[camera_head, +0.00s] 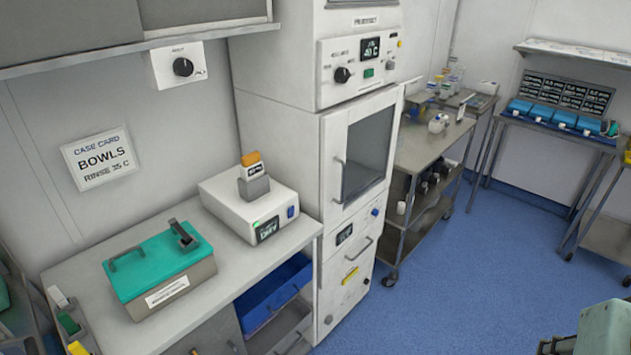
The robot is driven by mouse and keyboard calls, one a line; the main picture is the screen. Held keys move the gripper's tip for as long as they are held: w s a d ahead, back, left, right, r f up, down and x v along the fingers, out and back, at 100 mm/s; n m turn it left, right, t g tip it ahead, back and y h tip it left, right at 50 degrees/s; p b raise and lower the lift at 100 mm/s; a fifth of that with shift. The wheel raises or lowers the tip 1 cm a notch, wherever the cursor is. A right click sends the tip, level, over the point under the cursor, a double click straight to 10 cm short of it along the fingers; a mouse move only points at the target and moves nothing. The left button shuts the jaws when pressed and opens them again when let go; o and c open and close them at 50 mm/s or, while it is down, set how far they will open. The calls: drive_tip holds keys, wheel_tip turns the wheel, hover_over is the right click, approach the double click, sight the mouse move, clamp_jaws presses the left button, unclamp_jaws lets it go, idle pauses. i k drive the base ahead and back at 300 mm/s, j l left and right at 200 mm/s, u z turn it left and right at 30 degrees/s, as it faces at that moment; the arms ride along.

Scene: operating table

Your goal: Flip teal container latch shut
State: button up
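The teal container (160,267) has a teal lid on a grey box body and sits on the light counter at the lower left. Its lid lies flat on the body. A grey latch (183,236) stands tilted up at the far right edge of the lid. A white label is on the front of the box. I do not see my gripper clearly anywhere; a pale green shape (604,328) is cut off at the lower right corner, and I cannot tell what it is.
A white device (250,213) with a grey and orange piece on top stands right of the container. A tall white cabinet (345,165) stands beyond it. A blue drawer (275,295) is below the counter. The blue floor (450,290) is clear at the right.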

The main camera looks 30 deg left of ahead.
sight(175, 227)
drive_tip(key=u, duration=2.45)
drive_tip(key=i+l+u, duration=0.1)
drive_tip(key=u, duration=0.25)
drive_tip(key=i+l+u, duration=0.1)
drive_tip(key=u, duration=0.25)
drive_tip(key=z, duration=0.8)
drive_tip(key=i+l+u, duration=0.1)
drive_tip(key=l, duration=0.15)
drive_tip(key=l+u, duration=0.1)
drive_tip(key=l, duration=0.15)
drive_tip(key=i, duration=0.05)
